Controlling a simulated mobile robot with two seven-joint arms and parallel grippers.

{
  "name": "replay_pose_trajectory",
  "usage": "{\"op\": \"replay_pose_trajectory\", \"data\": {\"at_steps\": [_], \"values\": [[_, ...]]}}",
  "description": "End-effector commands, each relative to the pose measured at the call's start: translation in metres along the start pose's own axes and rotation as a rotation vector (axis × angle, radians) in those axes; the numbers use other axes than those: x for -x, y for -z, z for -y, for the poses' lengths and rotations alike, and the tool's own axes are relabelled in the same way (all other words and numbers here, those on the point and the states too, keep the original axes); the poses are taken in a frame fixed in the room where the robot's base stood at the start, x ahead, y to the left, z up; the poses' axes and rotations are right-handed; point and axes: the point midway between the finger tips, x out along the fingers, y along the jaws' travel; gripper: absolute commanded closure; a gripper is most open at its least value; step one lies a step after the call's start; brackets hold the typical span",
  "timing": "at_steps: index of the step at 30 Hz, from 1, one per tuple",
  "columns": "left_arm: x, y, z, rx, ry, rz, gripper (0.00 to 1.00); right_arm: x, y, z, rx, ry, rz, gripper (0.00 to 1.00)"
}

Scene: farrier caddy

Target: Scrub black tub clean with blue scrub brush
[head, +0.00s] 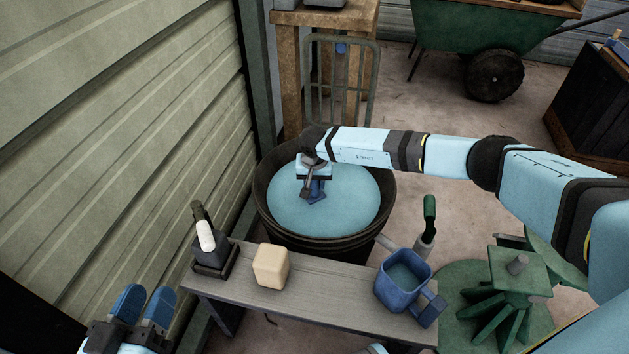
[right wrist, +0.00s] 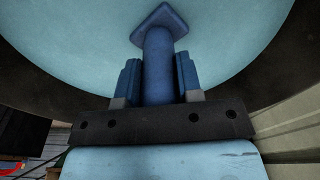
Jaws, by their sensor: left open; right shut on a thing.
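The black tub (head: 265,211) stands on the floor behind the bench, with a light blue surface like water inside it. My right gripper (head: 314,186) is over the inside of the tub, shut on the blue scrub brush (head: 317,196). In the right wrist view the brush (right wrist: 158,65) shows its round blue handle between the fingers and a flat diamond-shaped end against the blue surface. I cannot tell whether the brush touches the tub's wall or bottom. My left gripper (head: 143,306) is open and empty at the lower left, away from the tub.
A grey bench (head: 290,299) in front holds a beige block (head: 271,266), a blue jug (head: 402,282) and a dark holder with a bottle (head: 207,241). A green stand (head: 516,275) is at right. A corrugated wall (head: 120,120) closes off the left. A wheelbarrow (head: 480,25) stands behind.

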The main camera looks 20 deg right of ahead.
Motion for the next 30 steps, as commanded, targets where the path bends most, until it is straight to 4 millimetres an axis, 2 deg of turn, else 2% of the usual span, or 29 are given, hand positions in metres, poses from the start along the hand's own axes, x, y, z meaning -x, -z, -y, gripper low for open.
{"op": "replay_pose_trajectory", "data": {"at_steps": [14, 30], "values": [[0.000, -0.004, 0.001, 0.000, 0.000, 0.000, 0.57, 0.000, 0.016, -0.023, -0.001, 0.000, -0.002, 1.00], [0.000, -0.006, 0.001, 0.000, 0.000, 0.000, 0.57, -0.001, 0.020, -0.029, -0.002, 0.000, -0.001, 1.00]]}}
